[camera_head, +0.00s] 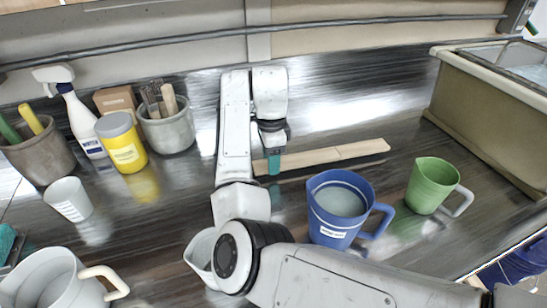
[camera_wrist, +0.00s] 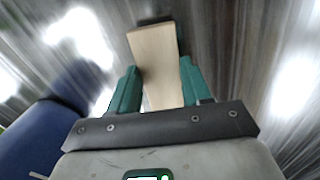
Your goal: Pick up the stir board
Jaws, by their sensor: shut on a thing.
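The stir board (camera_head: 335,155) is a long, flat strip of pale wood behind the blue pitcher. My gripper (camera_head: 273,163), with teal fingers, is at the board's left part in the head view. In the wrist view the board (camera_wrist: 156,60) runs between the two teal fingers of my gripper (camera_wrist: 160,90), which is shut on it. The board's near end is hidden by the gripper body in the wrist view. I cannot tell whether the board touches the counter.
A blue pitcher (camera_head: 325,215) stands just in front of the board, with a green pitcher (camera_head: 430,185) to its right. A beige sink or tub (camera_head: 475,115) is at the far right. Bottles, tool pots and cups crowd the left. The counter behind the board is clear.

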